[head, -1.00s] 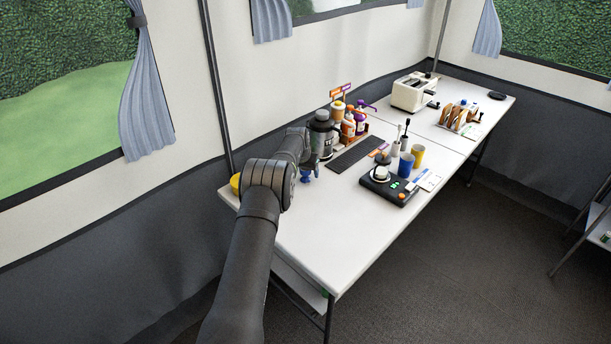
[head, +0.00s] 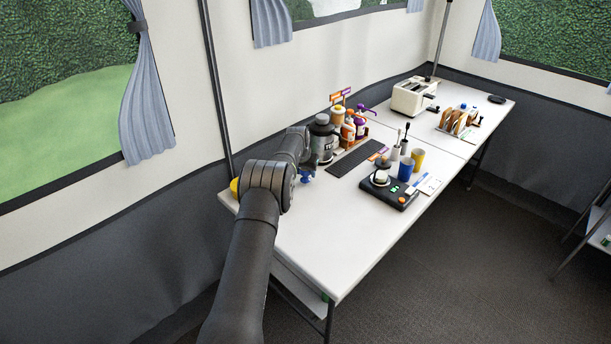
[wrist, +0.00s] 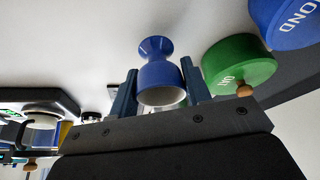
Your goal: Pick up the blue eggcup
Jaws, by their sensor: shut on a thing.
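The blue eggcup (wrist: 160,76) is between my gripper's two fingers (wrist: 158,70) in the wrist view. The fingers are shut on it, one on each side. Its wide rim faces the gripper's palm and its narrower foot points away. In the head view the eggcup (head: 306,177) shows as a small blue shape just below the end of my arm, at the near left part of the white table. My gripper's fingers are mostly hidden there by my wrist. I cannot tell whether the eggcup touches the table.
In the wrist view a green pot (wrist: 240,64) stands close right of the gripper, with a blue pot (wrist: 290,22) beyond. In the head view a grey canister (head: 322,139) is close behind the gripper. A black scale (head: 388,191) stands right. The table's near part (head: 310,240) is clear.

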